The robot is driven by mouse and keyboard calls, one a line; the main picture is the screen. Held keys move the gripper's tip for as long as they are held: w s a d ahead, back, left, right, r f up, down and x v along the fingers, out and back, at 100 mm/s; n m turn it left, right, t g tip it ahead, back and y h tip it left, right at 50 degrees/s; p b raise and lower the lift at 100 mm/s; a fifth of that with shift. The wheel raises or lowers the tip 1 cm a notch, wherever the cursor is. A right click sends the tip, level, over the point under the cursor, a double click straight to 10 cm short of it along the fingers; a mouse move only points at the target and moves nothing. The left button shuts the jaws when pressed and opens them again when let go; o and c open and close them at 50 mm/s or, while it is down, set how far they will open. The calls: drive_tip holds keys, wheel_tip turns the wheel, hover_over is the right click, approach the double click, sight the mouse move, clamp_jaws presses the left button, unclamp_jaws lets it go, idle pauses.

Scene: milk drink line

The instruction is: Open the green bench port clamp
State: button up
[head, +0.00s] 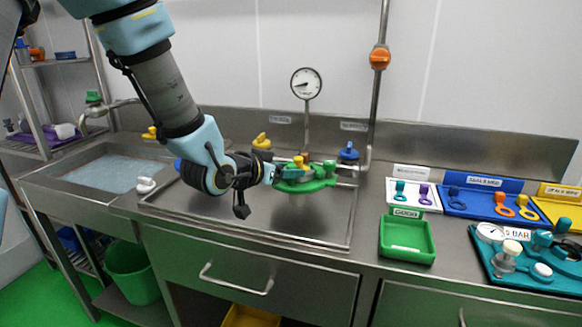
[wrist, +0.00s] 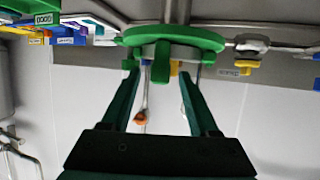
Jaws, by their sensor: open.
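In the wrist view the clamp (wrist: 175,36) is a wide green disc across the top. A green tab (wrist: 161,60) hangs from it between my fingers. My gripper (head: 284,173) reaches the clamp from the left. In the wrist view my gripper (wrist: 159,70) has its two dark green fingers apart, one on each side of the tab. I cannot tell if they touch it. My gripper partly hides the clamp's left side.
A pressure gauge (head: 306,83) stands behind the clamp. Yellow (head: 261,141) and blue (head: 348,151) port fittings stand nearby. A green tray (head: 407,254) and coloured boards, including a blue one (head: 470,201), lie to the right. A sink (head: 110,176) is at left.

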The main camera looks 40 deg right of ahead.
drive_tip(key=shift+x, duration=1.3)
drive_tip(key=shift+c, duration=0.2)
clamp_jaws()
idle(0.4)
